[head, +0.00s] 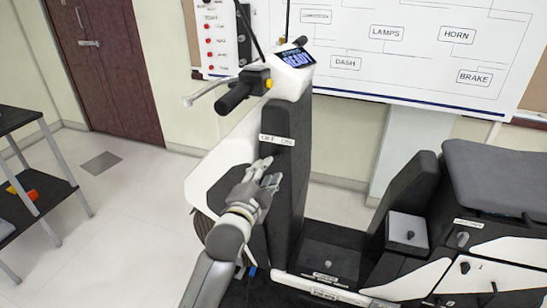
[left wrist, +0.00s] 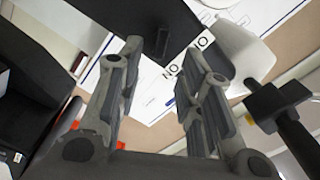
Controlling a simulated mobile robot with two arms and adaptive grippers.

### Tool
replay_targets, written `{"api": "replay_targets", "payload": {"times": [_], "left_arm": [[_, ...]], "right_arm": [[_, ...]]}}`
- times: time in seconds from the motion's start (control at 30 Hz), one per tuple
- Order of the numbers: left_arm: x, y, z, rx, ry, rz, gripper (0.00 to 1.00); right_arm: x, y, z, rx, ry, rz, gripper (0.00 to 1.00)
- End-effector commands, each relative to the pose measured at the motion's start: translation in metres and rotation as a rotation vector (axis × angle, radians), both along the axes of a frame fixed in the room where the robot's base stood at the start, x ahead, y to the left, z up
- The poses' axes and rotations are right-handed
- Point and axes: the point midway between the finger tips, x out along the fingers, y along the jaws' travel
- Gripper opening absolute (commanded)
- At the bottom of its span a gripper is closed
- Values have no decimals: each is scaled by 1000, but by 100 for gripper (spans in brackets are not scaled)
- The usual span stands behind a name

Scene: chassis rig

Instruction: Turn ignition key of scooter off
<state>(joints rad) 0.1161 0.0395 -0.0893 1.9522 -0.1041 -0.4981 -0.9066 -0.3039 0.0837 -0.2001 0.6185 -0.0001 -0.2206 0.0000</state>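The scooter's dark front column (head: 290,175) carries a white OFF/ON label (head: 277,140). Its screen (head: 296,58) above reads READY. My left gripper (head: 270,170) is just below the label, in front of the column face, and hides the key area in the head view. In the left wrist view the two fingers (left wrist: 163,60) are apart, with the dark column panel (left wrist: 140,22) and part of the label (left wrist: 190,52) beyond them. A small dark piece (left wrist: 160,100) shows between the fingers; I cannot tell if it is the key or touched. My right gripper is not in view.
The handlebar grip (head: 240,92) and brake lever (head: 208,93) stick out left above my left gripper. The seat (head: 500,178) is at the right. A white wiring board (head: 410,60) stands behind. A dark shelf (head: 40,180) is at far left, with clear floor between.

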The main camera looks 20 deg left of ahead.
Motion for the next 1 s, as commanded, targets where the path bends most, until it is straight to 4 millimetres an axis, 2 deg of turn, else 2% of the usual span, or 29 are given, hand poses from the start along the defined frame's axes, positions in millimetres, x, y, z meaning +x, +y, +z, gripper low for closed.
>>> {"api": "replay_targets", "payload": {"times": [0.2, 0.4, 0.6, 0.87, 1.0], "left_arm": [[36, -2, 2, -1, -1, 0, 34], [57, -2, 1, 0, 0, 0, 34], [65, -2, 0, 0, 0, 0, 34], [66, -2, 0, 0, 0, 0, 34], [66, -2, 0, 0, 1, 0, 17]], "right_arm": [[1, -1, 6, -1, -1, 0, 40], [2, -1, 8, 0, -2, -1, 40], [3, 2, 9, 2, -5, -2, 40], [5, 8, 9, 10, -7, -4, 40], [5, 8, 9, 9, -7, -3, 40]]}}
